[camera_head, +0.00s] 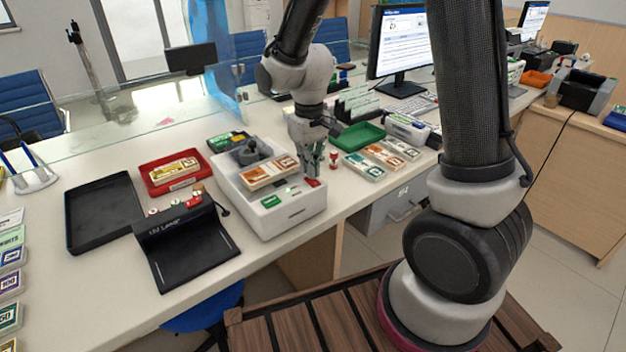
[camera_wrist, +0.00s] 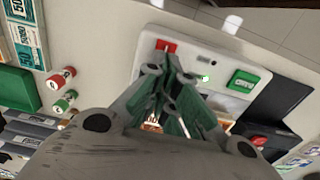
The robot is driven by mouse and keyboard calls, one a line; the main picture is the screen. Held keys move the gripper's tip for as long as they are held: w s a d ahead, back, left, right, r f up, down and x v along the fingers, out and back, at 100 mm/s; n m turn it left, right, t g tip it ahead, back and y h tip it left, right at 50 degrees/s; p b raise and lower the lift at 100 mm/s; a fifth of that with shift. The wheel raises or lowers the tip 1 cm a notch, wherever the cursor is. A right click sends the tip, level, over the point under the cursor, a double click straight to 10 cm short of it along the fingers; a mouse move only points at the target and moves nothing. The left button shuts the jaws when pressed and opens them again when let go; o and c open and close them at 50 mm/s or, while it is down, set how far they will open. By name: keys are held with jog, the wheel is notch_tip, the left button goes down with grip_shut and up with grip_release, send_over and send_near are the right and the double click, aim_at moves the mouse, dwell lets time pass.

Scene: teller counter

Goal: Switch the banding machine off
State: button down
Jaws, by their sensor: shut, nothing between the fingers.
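The banding machine (camera_head: 290,218) is a white box on the counter, with an orange-banded note bundle (camera_head: 268,172) lying on its top. A red switch (camera_head: 312,182) sits at its right front corner and a green label or button (camera_head: 270,201) at its left front. In the wrist view the red switch (camera_wrist: 166,45) lies just beyond my fingertips, with the green piece (camera_wrist: 243,81) to the right and a small bright green light (camera_wrist: 206,78) between them. My gripper (camera_head: 314,172) is shut and empty, pointing down close to the red switch. I cannot tell whether it touches.
A black UV lamp unit (camera_head: 190,250), a black tray (camera_head: 100,212) and a red tray (camera_head: 150,180) stand to the left. Small red-and-white stamps (camera_head: 333,158), note bundles (camera_head: 363,166) and a green tray (camera_head: 358,136) stand to the right.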

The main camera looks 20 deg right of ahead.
jog(key=shift+f, duration=0.75)
dwell(0.3)
jog(key=shift+r, duration=3.55)
jog(key=shift+s+d+f, duration=0.1)
jog(key=shift+s+d, duration=0.05)
jog(key=shift+s, duration=0.2)
jog(key=s+d+r+m+t, duration=0.1)
jog(key=s+d+r+t, duration=0.1)
jog(key=s+d+r, duration=0.5)
jog(key=s+d+r+m+t, duration=0.2)
jog(key=s+d+r, duration=0.5)
jog(key=s, duration=0.4)
jog(key=shift+s+d+m, duration=0.15)
jog(key=shift+d+m, duration=0.15)
